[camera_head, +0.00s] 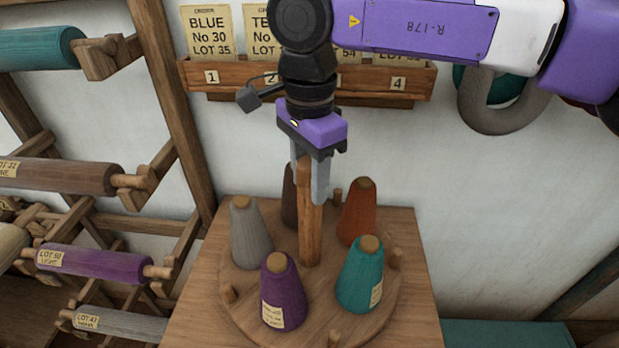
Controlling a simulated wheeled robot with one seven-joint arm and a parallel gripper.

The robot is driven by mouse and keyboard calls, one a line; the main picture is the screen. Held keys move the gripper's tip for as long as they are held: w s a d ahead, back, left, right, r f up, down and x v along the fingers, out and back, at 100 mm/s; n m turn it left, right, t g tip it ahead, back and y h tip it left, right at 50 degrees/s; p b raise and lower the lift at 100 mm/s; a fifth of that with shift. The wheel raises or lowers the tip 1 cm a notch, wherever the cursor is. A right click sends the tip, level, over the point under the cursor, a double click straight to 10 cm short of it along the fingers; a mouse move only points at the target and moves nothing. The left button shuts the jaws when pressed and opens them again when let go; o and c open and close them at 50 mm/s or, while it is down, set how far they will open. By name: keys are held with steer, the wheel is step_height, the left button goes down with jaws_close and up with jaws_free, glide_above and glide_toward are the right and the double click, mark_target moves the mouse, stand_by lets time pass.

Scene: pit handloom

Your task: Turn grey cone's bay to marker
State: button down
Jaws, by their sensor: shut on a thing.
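A round wooden turntable (233,316) lies on a wooden table and bears several thread cones. The grey cone (251,236) stands upright at its left. A purple cone (283,297) stands at the front, a teal cone (361,278) at the front right, an orange cone (358,216) at the back right. A brown cone (289,200) at the back is partly hidden. My gripper (312,180) points down and is shut on the central wooden post (311,235) near its top. I cannot tell which mark is the marker.
Short pegs, such as one at the right (395,257), stand up near the turntable's rim. A rack with wound rollers (95,263) stands at the left. A wooden card rail (222,78) with numbered slots is on the wall behind my gripper.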

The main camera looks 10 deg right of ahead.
steer(key=shift+n, duration=9)
steer(key=c, duration=0.9)
jaws_free()
